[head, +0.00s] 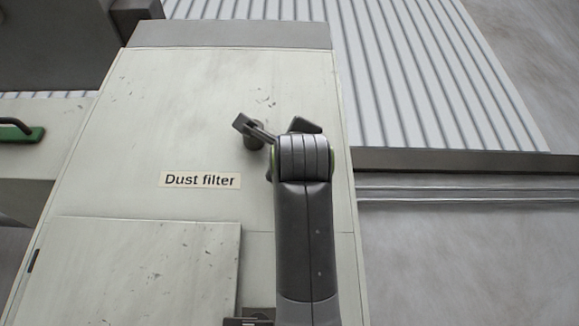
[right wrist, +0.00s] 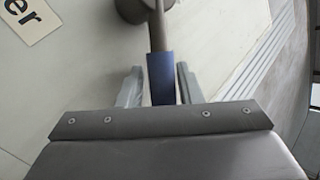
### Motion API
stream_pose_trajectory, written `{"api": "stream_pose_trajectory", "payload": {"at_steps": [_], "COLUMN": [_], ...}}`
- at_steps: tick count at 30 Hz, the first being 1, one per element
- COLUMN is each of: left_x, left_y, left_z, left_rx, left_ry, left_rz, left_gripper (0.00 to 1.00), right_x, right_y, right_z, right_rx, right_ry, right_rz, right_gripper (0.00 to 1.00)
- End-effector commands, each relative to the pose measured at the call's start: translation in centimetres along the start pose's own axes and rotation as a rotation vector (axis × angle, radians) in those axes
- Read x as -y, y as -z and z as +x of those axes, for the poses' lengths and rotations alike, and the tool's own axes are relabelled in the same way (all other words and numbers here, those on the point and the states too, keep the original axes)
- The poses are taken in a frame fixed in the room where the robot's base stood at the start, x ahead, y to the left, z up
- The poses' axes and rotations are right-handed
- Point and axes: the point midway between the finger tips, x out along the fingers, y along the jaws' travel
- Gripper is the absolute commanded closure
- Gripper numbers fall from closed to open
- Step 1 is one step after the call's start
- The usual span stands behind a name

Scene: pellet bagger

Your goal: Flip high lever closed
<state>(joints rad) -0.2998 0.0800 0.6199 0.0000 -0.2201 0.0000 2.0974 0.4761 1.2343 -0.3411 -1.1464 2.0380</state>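The high lever shows in the right wrist view as a grey rod with a blue grip (right wrist: 160,76), running from a round pivot (right wrist: 131,8) on the pale panel. In the head view its pivot (head: 253,134) shows above the "Dust filter" label, while the grip is hidden behind my right arm. My right gripper (right wrist: 158,82) is open, with one finger on each side of the blue grip. A narrow gap seems to show on both sides. The right gripper (head: 275,126) is also in the head view, close to the panel. My left gripper is not in view.
The "Dust filter" label (head: 200,180) is on the pale cabinet (head: 110,130). A raised panel (head: 130,270) is at its lower left. A green handle (head: 22,132) is at the far left. A ribbed wall (head: 430,80) and a grey rail (head: 460,160) are to the right.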

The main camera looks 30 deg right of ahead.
Motion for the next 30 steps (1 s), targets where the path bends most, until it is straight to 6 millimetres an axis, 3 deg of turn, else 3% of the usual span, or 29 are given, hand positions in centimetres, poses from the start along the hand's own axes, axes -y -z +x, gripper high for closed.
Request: {"api": "stream_pose_trajectory", "payload": {"at_steps": [5,10,24,30], "left_x": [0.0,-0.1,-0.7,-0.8], "left_y": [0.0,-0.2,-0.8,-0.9], "left_z": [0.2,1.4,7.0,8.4], "left_rx": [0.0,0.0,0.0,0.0], "left_ry": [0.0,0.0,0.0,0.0], "left_rz": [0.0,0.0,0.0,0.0], "left_gripper": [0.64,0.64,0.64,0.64], "right_x": [0.0,-0.2,-0.4,-0.2], "right_y": [0.0,0.1,0.1,0.0], "right_z": [-0.2,-2.1,-12.6,-16.0], "right_rx": [0.001,0.002,0.004,0.003], "right_ry": [0.001,0.003,0.003,0.001], "right_rz": [0.0,0.001,0.002,0.001], "right_gripper": [0.68,0.68,0.68,0.68]}}
